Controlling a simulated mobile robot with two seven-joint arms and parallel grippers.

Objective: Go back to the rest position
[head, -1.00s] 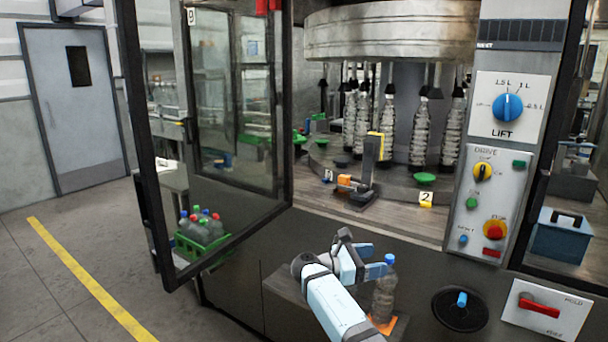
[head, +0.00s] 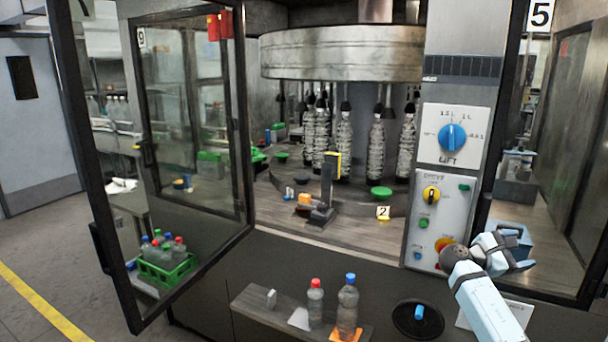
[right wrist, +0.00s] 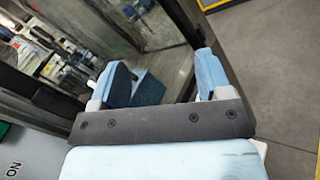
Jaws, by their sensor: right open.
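My right gripper (head: 520,252) is raised in front of the lower right of the control panel (head: 440,215) in the head view. Its fingers are apart and empty, and they also show in the right wrist view (right wrist: 165,80). It hides part of the panel and of the blue box (head: 512,232) behind. A blue-capped bottle (head: 347,310) stands upright on an orange pad on the front shelf (head: 250,300), apart from the gripper. A red-capped bottle (head: 315,305) stands to its left. My left gripper is not in view.
The glass door (head: 188,130) stands open at the left, with a green crate (head: 165,278) of bottles near its foot. The carousel (head: 345,52) holds several bottles inside the machine. A round black dish with a blue knob (head: 418,318) lies right of the bottles.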

